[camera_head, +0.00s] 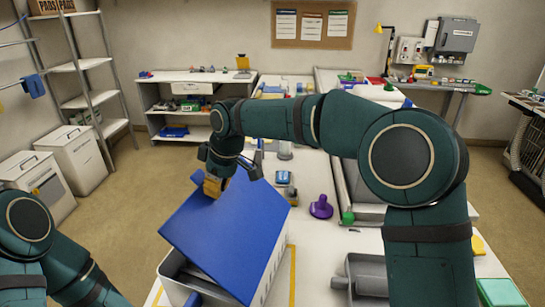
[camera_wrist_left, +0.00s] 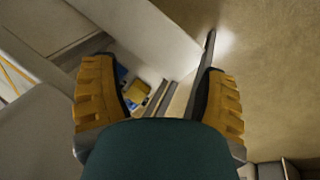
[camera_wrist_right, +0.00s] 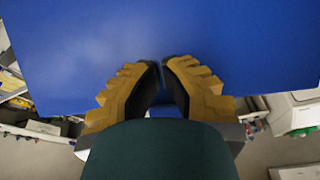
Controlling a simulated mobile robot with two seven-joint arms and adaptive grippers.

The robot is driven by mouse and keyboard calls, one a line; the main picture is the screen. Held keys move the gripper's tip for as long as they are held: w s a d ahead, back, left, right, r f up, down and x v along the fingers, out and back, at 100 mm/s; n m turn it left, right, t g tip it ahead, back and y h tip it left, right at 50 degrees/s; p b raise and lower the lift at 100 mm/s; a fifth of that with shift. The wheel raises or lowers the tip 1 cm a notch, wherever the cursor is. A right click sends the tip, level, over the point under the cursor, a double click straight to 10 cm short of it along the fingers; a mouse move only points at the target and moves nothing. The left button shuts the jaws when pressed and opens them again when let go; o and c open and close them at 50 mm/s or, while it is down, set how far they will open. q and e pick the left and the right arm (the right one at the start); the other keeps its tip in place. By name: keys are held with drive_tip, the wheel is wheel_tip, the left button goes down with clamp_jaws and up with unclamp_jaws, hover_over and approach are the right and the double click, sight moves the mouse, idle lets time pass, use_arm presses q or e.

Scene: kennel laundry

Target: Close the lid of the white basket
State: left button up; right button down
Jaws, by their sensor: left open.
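The white basket (camera_head: 180,278) stands on the near part of the table, its side partly lettered. Its blue lid (camera_head: 225,235) is tilted up over it, leaving a gap at the near left side. My right gripper (camera_head: 213,186) is at the lid's raised far edge. In the right wrist view its fingers (camera_wrist_right: 162,65) are close together in front of the lid's blue face (camera_wrist_right: 240,45); I cannot tell if they press on it. My left gripper (camera_wrist_left: 160,68) is open and empty in its wrist view; the head view shows only its arm.
A purple knobbed object (camera_head: 321,207) and a green-topped item (camera_head: 348,217) stand right of the basket. White cabinets (camera_head: 75,160) and a shelf rack stand at left.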

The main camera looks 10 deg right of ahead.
drive_tip(key=shift+w+a+f, duration=0.3)
drive_tip(key=shift+a+f, duration=0.2)
drive_tip(key=shift+f, duration=0.2)
drive_tip(key=shift+w+a+f, duration=0.25)
drive_tip(key=shift+a+f, duration=0.25)
drive_tip(key=shift+f, duration=0.2)
drive_tip(key=shift+w+a+f, duration=0.3)
drive_tip(key=shift+a+f, duration=0.2)
drive_tip(key=shift+f, duration=0.3)
drive_tip(key=shift+a+b+x, duration=0.15)
drive_tip(key=shift+b+x, duration=0.3)
drive_tip(key=shift+x, duration=0.8)
drive_tip(key=shift+a+b+x, duration=0.15)
drive_tip(key=shift+b+x, duration=0.25)
drive_tip(key=shift+x, duration=0.85)
drive_tip(key=shift+w, duration=0.1)
drive_tip(key=b+x, duration=0.1)
drive_tip(key=x, duration=0.1)
drive_tip(key=b+x, duration=0.1)
drive_tip(key=x, duration=0.1)
drive_tip(key=shift+d+f, duration=0.2)
